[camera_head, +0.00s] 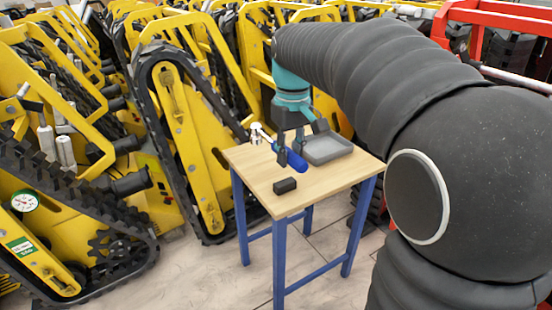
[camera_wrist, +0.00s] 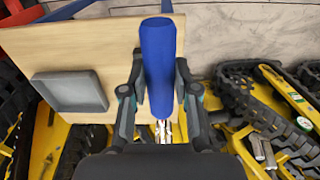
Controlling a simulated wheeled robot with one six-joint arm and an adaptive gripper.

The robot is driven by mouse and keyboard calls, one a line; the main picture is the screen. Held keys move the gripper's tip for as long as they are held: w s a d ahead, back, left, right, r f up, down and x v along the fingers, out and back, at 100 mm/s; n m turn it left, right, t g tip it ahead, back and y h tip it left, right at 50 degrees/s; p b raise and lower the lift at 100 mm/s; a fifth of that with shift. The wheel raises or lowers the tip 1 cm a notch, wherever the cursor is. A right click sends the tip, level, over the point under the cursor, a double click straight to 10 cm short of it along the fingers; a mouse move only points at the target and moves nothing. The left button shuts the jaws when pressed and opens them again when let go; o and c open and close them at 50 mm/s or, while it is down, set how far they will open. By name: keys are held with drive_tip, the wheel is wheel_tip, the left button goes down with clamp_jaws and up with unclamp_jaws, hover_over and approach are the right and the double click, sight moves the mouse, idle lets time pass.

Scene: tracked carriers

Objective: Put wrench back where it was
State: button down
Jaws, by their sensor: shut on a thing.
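The wrench has a thick blue handle (camera_head: 296,160) and a small silver head (camera_head: 257,131). My gripper (camera_head: 290,150) is shut around the blue handle, over the small wooden table (camera_head: 255,172). In the wrist view, the blue handle (camera_wrist: 158,48) runs upright between the two fingers of my gripper (camera_wrist: 159,75). The silver head shows only partly, below the handle near the gripper's palm. I cannot tell whether the wrench touches the tabletop.
A grey shallow tray (camera_head: 328,149) sits on the table beside the gripper. A small black block (camera_head: 285,185) lies near the front edge. The table has blue legs (camera_head: 279,262). Yellow tracked carriers (camera_head: 180,120) crowd the left and back, with a red frame (camera_head: 490,18) at upper right.

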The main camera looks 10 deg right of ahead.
drive_tip(key=w+f, duration=0.2)
drive_tip(key=w, duration=0.1)
drive_tip(key=w+f, duration=0.2)
drive_tip(key=w, duration=0.1)
drive_tip(key=w+f, duration=0.2)
drive_tip(key=w, duration=0.2)
drive_tip(key=shift+a, duration=0.35)
drive_tip(key=shift+f, duration=2.05)
drive_tip(key=c, duration=0.9)
unclamp_jaws()
